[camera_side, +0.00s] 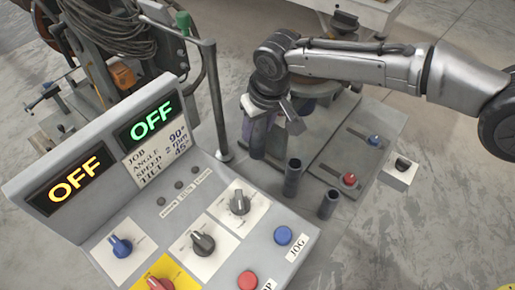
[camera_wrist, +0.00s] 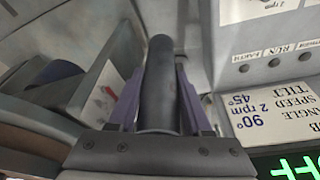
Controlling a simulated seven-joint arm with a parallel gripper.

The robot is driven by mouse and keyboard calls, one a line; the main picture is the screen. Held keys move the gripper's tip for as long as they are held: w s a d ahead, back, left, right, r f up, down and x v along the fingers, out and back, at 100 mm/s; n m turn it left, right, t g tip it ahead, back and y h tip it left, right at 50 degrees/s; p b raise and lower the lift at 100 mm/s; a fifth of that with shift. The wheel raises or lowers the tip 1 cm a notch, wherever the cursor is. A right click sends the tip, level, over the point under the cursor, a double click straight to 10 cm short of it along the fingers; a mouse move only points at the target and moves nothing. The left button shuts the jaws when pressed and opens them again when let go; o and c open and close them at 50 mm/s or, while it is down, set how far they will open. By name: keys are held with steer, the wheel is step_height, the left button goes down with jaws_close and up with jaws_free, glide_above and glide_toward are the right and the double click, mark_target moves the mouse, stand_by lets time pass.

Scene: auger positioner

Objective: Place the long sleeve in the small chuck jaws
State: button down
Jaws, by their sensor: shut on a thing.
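My gripper (camera_side: 262,120) is shut on a dark grey sleeve (camera_side: 258,146), which hangs roughly upright below the fingers. In the wrist view the same sleeve (camera_wrist: 159,85) lies between the two purple fingers of my gripper (camera_wrist: 160,105). It looks long, but its full length is partly hidden by the fingers. Two more dark sleeves stand upright on the grey base: a taller one (camera_side: 292,179) and a shorter one (camera_side: 328,204), both apart from my gripper. A round machine part (camera_side: 322,92) shows behind my gripper; my arm hides much of it, and I cannot make out the small chuck jaws.
The control panel (camera_side: 60,150) with OFF displays and knobs stands at the left front, close to the held sleeve. A grey post (camera_side: 217,105) rises left of my gripper. A plate with blue and red knobs (camera_side: 349,180) lies to the right.

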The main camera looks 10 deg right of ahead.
mark_target(258, 150)
steer(key=shift+f, duration=3.55)
steer(key=shift+f, duration=0.2)
steer(key=shift+c, duration=1.7)
jaws_free()
steer(key=shift+f, duration=0.1)
steer(key=v, duration=1.3)
steer(key=shift+r, duration=0.4)
steer(key=shift+s, duration=0.15)
